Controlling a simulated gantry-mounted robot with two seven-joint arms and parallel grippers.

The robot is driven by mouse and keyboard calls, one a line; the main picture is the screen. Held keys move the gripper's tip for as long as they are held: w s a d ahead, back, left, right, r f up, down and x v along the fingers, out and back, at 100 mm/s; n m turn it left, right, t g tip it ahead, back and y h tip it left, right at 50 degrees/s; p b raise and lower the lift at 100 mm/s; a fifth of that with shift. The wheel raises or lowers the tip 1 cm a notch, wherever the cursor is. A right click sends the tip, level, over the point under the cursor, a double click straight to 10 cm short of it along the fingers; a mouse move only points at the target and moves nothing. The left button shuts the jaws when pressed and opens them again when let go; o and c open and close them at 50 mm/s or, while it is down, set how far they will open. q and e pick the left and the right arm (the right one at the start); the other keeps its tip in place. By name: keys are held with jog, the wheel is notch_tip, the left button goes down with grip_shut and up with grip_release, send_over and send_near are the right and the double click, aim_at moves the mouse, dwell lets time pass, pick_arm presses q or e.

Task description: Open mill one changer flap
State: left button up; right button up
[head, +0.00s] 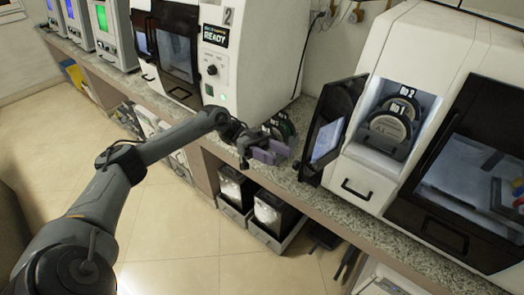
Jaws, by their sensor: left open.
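The white milling machine (370,165) at the right has a changer compartment (425,105) with round discs (385,130) in it, marked NO 1 and NO 2. A dark flap (331,128) with a pale pane stands swung out at the left side of this compartment, so the discs are in plain sight. No number for this machine shows. My left gripper (266,151) is open and empty, over the counter to the left of the flap, with a gap between them. My right gripper is not in view.
A second white machine (228,60), marked 2 and READY, stands at the left on the speckled counter (315,185). More discs (280,126) stand behind my left gripper. Bins with dark blocks (272,212) are below the counter. The tiled floor (175,235) in front is clear.

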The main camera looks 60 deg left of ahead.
pick_arm(q)
jog(key=b+v, duration=0.2)
jog(key=v, duration=0.3)
jog(key=shift+a+b, duration=0.3)
jog(key=shift+a, duration=0.1)
